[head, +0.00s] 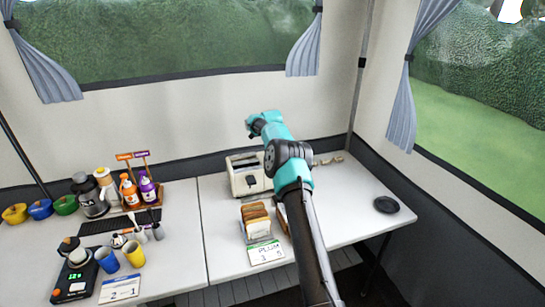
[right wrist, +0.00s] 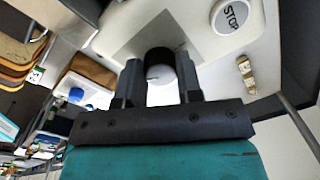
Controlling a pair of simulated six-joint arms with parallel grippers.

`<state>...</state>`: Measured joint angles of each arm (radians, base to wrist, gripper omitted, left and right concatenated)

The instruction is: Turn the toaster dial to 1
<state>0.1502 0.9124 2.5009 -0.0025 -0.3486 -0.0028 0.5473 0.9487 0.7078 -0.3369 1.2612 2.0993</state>
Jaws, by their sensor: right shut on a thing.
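The cream toaster (head: 237,179) stands at the back of the right table, partly behind my right arm. In the right wrist view its side shows a round STOP button (right wrist: 232,16). The toaster dial (right wrist: 162,80), a pale face with a dark collar and a small mark, lies between the fingers of my right gripper (right wrist: 158,66). That gripper is shut on the dial. I cannot read any numbers around the dial. In the head view, the arm hides the dial and fingertips. My left gripper is not in view.
A rack of bread slices (head: 256,218) and a PLUM sign (head: 264,252) stand in front of the toaster. A black disc (head: 386,204) lies at right. Bottles, a kettle (head: 90,198), cups and colored bowls fill the left table. The right table's right part is mostly clear.

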